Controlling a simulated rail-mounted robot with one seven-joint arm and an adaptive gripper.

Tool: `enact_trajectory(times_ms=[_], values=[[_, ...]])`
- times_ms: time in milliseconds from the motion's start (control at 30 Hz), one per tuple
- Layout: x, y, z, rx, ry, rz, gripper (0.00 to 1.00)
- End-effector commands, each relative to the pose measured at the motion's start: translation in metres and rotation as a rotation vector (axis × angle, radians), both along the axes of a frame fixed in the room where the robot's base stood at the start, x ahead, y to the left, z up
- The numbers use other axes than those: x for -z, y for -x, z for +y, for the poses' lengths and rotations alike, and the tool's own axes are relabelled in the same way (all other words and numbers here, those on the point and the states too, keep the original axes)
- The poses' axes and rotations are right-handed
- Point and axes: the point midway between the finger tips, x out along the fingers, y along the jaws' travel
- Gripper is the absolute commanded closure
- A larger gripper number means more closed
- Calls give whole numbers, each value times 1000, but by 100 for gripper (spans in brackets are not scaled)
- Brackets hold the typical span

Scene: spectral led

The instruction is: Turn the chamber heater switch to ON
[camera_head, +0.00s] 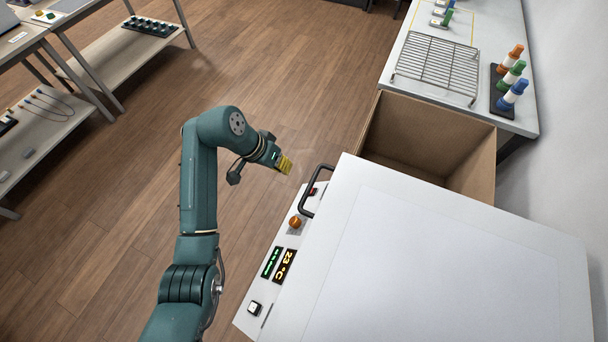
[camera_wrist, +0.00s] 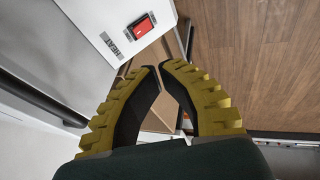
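The chamber heater switch (camera_wrist: 140,27) is a red rocker on the white front panel, with a HEAT label beside it in the wrist view. In the head view it is a small red spot (camera_head: 313,191) near the black handle, partly hidden. Which way the rocker is set cannot be read. My gripper (camera_head: 285,165) is in front of the panel's far end, apart from the switch. In the wrist view its yellow ribbed fingers (camera_wrist: 161,68) come together at the tips with nothing held. The switch lies beyond the tips, up and to the left.
The white chamber (camera_head: 450,260) has a black handle (camera_head: 317,190), an orange knob (camera_head: 295,222), a 23 °C display (camera_head: 285,265) and a lower switch (camera_head: 254,308). An open cardboard box (camera_head: 470,183) stands behind it. The wooden floor left of the panel is clear.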

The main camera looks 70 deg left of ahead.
Motion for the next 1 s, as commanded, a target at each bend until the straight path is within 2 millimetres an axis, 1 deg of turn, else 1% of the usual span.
enact_trajectory(times_ms=[33, 100, 367, 400, 500, 633, 1000], values=[[12, -4, -1, 1, 5, 2, 100], [27, -12, -1, 2, 5, 2, 100], [78, -37, 0, 2, 1, 2, 100], [83, -42, -3, 3, 1, 2, 100], [92, -52, -13, 3, 0, 1, 100], [98, -59, -20, 1, -2, 1, 100], [98, -61, -22, 0, -2, 1, 100]])
